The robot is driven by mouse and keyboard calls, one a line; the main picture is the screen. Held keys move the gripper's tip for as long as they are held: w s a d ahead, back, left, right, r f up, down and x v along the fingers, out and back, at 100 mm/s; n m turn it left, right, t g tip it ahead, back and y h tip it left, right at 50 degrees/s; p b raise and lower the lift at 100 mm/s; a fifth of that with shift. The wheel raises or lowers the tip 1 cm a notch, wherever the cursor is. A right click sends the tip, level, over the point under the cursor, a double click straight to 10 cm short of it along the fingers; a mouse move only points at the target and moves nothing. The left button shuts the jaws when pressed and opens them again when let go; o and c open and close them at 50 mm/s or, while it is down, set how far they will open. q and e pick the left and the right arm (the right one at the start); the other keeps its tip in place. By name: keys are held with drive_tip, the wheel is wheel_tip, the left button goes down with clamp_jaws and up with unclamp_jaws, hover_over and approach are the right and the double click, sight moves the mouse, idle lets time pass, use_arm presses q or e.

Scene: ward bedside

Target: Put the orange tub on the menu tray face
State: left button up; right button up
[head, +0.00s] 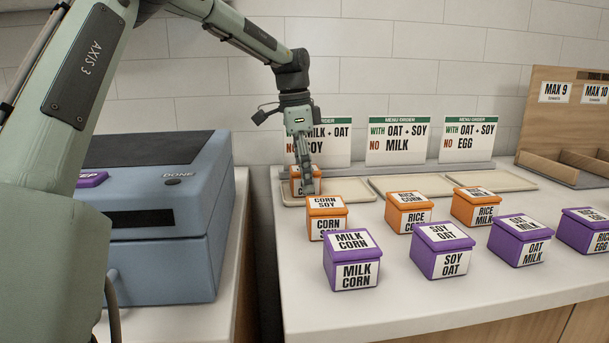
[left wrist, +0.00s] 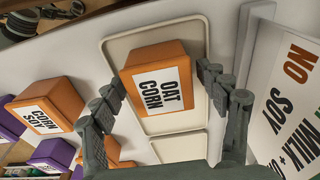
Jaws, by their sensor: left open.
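An orange tub labelled OAT CORN (left wrist: 160,80) rests on a shallow cream menu tray (left wrist: 118,48), close to its middle. In the head view this orange tub (head: 296,187) is partly hidden by my gripper, on the leftmost tray (head: 346,195). My left gripper (head: 304,178) is above it, pointing down. In the left wrist view my left gripper (left wrist: 162,86) is open, with one finger to each side of the tub and a gap showing beside them. My right gripper is not in view.
Menu cards (head: 397,143) stand behind the trays. Two more trays (head: 411,186) (head: 491,181) are empty. Orange tubs (head: 326,206) and purple tubs (head: 351,240) stand in front. A blue box (head: 165,258) is at left, a wooden rack (head: 548,160) at right.

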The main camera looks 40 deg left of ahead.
sight(298, 168)
use_arm(q)
drive_tip(key=shift+r, duration=0.55)
drive_tip(key=r, duration=0.6)
drive_tip(key=s+r+p, duration=0.1)
drive_tip(key=r, duration=0.2)
drive_tip(key=shift+a+r, duration=0.3)
drive_tip(key=shift+a, duration=0.1)
drive_tip(key=shift+r, duration=0.75)
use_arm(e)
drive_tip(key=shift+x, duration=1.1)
